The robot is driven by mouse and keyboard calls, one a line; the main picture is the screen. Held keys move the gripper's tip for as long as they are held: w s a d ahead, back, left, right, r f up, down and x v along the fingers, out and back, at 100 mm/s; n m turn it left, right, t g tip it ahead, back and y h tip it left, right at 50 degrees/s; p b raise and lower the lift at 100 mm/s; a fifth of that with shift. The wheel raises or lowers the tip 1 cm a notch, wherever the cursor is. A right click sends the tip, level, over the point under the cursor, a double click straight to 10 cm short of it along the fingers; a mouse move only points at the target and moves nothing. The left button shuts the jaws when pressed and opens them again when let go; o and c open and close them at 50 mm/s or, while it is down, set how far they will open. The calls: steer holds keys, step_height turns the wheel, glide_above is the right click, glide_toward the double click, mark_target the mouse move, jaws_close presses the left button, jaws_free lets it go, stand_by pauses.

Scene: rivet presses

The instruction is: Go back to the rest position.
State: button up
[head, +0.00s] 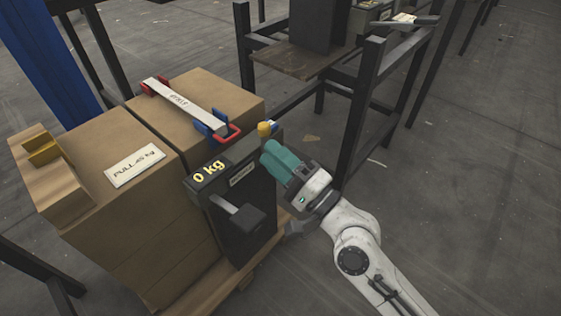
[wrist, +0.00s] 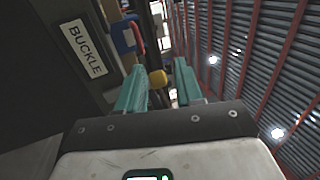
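My gripper (head: 275,155) has teal fingers and sits just right of the black box with the "0 kg" display (head: 209,172). In the wrist view my gripper (wrist: 158,72) has its two fingers apart, with nothing held between them. A yellow knob (head: 265,129) stands at the top right end of the black box, close beyond the fingertips. In the wrist view the yellow knob (wrist: 158,78) shows in the gap between the fingers. I cannot tell whether they touch it.
Large cartons (head: 120,185) with a "PULL 45 kg" label stand on a pallet at left. A white strap (head: 185,105) with red and blue clips lies across the top. A dark metal frame table (head: 300,60) stands behind. Grey floor at right is clear.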

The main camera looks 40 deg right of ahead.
steer(key=shift+s+d+f, duration=0.15)
steer(key=shift+s+f, duration=0.05)
steer(key=shift+s, duration=0.45)
steer(key=s+a+f+n+g, duration=0.1)
steer(key=s+f+n+g, duration=0.2)
steer(key=f+n+g, duration=0.35)
steer(key=s+a+f+n+g, duration=0.2)
steer(key=s+f+n+g, duration=0.15)
steer(key=f, duration=0.65)
steer(key=s+d+f+n+g+h, duration=0.25)
steer(key=s+f+g, duration=0.2)
steer(key=s, duration=0.45)
steer(key=s+d+f+n+g+h, duration=0.2)
steer(key=s+d+f+n+g, duration=0.15)
steer(key=s+g, duration=0.35)
step_height(320, 180, up, 37)
steer(key=t+p, duration=0.1)
steer(key=p, duration=3.6)
steer(key=shift+s+a, duration=0.3)
steer(key=shift+a, duration=0.15)
steer(key=shift+c, duration=0.2)
